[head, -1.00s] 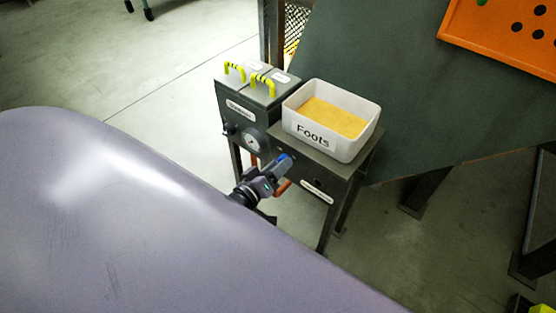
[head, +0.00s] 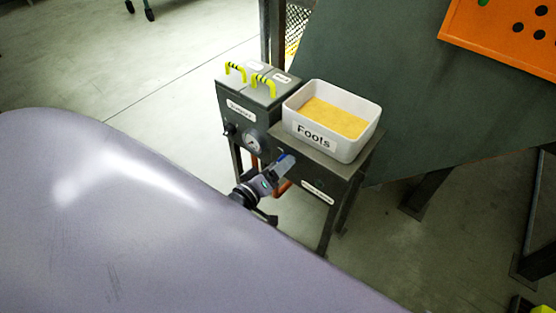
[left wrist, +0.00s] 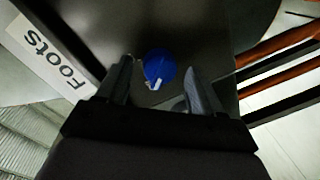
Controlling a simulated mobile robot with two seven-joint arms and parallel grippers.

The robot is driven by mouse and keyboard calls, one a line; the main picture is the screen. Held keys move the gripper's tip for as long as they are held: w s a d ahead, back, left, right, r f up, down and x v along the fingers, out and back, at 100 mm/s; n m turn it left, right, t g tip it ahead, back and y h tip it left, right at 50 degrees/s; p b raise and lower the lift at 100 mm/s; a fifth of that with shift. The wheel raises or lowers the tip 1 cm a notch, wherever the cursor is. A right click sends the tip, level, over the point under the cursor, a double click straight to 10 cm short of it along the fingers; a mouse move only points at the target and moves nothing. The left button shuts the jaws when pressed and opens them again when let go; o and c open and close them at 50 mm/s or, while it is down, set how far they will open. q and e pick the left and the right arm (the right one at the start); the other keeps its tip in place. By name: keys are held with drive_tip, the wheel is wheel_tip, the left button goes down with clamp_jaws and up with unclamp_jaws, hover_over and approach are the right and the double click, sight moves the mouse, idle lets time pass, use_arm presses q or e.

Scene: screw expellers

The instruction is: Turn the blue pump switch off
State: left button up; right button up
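The blue pump switch (left wrist: 158,66) is a round blue knob with a white mark on a dark panel in the left wrist view. The white mark points toward the bottom of that picture. My left gripper (left wrist: 157,88) is open, with one finger on each side of the knob and visible gaps between. In the head view, my left gripper (head: 280,166) is at the front of the dark cabinet (head: 340,172), with only a little of the blue switch (head: 283,155) showing past it. My right gripper is in neither view.
A white bin (head: 345,150) labelled "Foots", holding yellow meal, stands on the cabinet. A gauge (head: 254,142) and a box with yellow handles (head: 238,92) are to the left. Copper-coloured pipes (left wrist: 275,43) run beside the panel in the wrist view. Open floor lies further left.

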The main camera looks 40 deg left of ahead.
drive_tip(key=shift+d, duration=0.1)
use_arm(q)
drive_tip(key=s+p, duration=0.1)
drive_tip(key=s, duration=0.6)
drive_tip(key=shift+a+r+p, duration=0.2)
drive_tip(key=shift+r+p, duration=0.1)
drive_tip(key=shift+p, duration=0.1)
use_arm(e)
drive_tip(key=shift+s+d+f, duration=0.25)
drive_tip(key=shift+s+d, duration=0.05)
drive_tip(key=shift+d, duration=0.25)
